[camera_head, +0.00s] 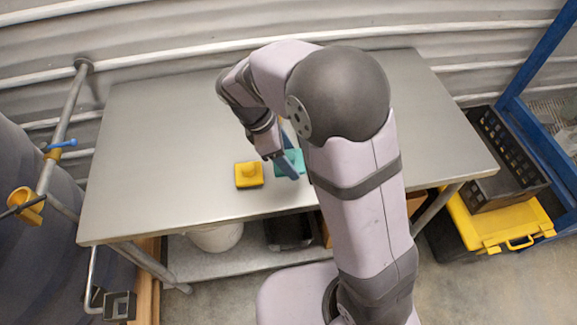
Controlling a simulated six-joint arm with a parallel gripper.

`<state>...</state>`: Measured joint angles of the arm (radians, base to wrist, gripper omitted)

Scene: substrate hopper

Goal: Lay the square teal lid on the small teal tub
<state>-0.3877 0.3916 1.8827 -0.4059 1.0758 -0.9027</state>
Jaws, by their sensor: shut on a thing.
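A small square teal object (296,157) shows at the blue fingers of my gripper (287,166), partly hidden by them and by my arm. It is over the front half of the table, right of the yellow piece. My gripper points down and is shut on the teal lid. The lid and the small teal tub cannot be told apart in this view. Whether the lid touches the tub is hidden.
A square yellow piece with a raised knob (249,174) sits just left of my gripper on the metal table (160,150). The table's left side is clear. A black crate (508,165) and a yellow case (495,225) stand off the table at right.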

